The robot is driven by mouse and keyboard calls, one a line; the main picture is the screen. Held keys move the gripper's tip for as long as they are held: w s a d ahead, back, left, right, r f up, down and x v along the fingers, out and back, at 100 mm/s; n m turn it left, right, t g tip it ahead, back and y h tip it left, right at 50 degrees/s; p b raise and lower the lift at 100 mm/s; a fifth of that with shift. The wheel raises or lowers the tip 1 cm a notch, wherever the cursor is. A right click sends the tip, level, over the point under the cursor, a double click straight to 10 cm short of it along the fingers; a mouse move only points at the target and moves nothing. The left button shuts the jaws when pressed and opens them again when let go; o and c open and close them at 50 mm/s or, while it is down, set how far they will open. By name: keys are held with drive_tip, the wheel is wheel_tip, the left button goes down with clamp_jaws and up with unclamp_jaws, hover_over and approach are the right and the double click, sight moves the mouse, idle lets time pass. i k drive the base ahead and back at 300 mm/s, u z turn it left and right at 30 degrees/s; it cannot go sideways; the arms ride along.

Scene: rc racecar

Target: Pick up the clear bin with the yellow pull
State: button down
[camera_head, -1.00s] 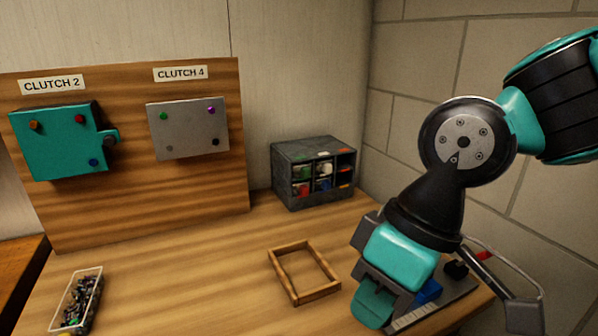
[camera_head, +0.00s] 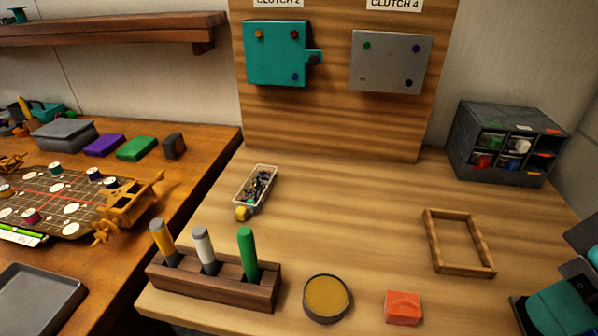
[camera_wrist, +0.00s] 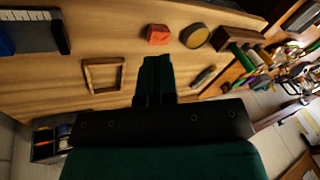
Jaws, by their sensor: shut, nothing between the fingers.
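The clear bin (camera_head: 262,176) is a small open tray full of dark small parts on the wooden workbench, left of centre. Its yellow pull (camera_head: 242,213) is at its near end. A greyish elongated shape that looks like the bin (camera_wrist: 204,77) is right of my gripper in the wrist view. My gripper (camera_wrist: 157,60) is shut and empty there. In the head view only part of my gripper (camera_head: 560,305) shows, at the lower right edge, well away from the bin; its fingertips are not clear there.
A wooden block with several markers (camera_head: 213,280), a round tin (camera_head: 327,298) and a red block (camera_head: 403,307) line the near edge. A wooden frame (camera_head: 432,240) and a dark parts organizer (camera_head: 478,121) are at right. The bench between bin and frame is clear.

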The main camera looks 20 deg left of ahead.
sight(249, 199)
drive_tip(key=z, duration=0.75)
drive_tip(key=k, duration=0.7)
drive_tip(key=u, duration=1.65)
drive_tip(key=i, duration=0.5)
